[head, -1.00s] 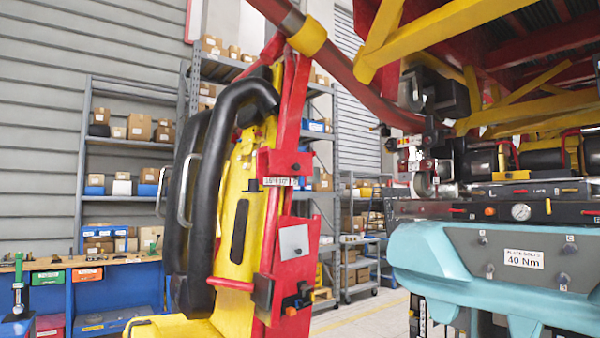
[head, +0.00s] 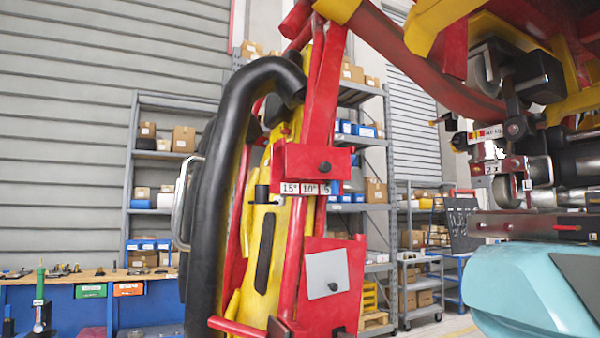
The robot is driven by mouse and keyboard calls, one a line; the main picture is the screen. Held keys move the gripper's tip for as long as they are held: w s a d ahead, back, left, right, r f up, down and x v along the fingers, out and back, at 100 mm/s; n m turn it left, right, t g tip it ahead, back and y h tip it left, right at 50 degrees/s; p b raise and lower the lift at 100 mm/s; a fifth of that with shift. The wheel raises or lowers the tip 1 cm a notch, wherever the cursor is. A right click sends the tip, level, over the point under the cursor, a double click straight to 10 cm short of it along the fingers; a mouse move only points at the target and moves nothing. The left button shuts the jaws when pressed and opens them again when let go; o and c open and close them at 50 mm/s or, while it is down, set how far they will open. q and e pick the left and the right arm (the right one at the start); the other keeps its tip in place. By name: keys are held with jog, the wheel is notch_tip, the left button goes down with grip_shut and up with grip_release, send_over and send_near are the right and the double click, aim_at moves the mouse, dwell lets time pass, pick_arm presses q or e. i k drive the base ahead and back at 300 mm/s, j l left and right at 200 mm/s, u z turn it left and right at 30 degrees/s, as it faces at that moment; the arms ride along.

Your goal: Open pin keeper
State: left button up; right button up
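No part is marked as the pin keeper, and I cannot tell for sure which one it is. A red bracket (head: 308,168) with a black knob sits on the train seat's red upright, above an angle label strip (head: 303,189). Lower down, a red plate (head: 350,245) carries a grey rectangular plate (head: 327,274). At the right, a wheel assembly (head: 503,185) with small labels hangs beside the red track tube; its fine parts are too small to tell. Neither of my grippers is in view.
The seat's thick black restraint (head: 208,205) stands left of the upright. A teal cover (head: 535,285) fills the lower right, under the yellow and red frame. A workbench (head: 60,280) and shelves (head: 160,165) stand behind. Some floor shows at the lower right.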

aim_at(305, 160)
jog(key=i+l+u, duration=0.7)
jog(key=k+j, duration=0.05)
jog(key=k, duration=0.05)
